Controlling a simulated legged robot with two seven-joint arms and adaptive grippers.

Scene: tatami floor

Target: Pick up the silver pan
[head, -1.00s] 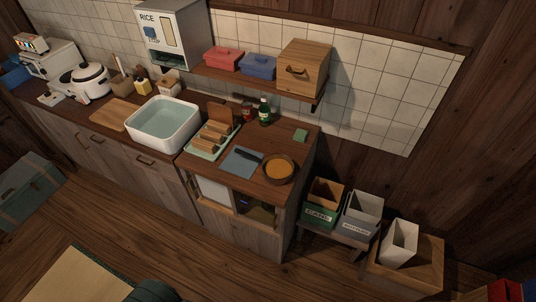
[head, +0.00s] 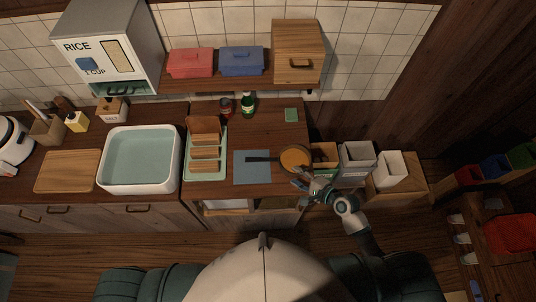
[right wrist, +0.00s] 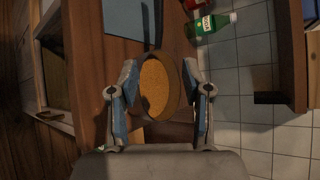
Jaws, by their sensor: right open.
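A round pan (head: 295,158) with a dark rim, a golden-brown inside and a dark handle lies on the right end of the wooden counter (head: 265,115). It looks dark rather than silver. The handle points left over a blue-grey mat (head: 252,172). My right gripper (head: 306,181) is open at the counter's front right, just in front of the pan. In the right wrist view the pan (right wrist: 155,90) shows between and beyond the open fingers (right wrist: 159,66); contact cannot be told. My left gripper is not in view.
A rack with wooden boards (head: 206,150) and a white basin (head: 140,160) stand left of the mat. A green bottle (head: 248,105) is behind it. Bins (head: 357,158) stand right of the counter. A shelf (head: 225,85) overhangs the back.

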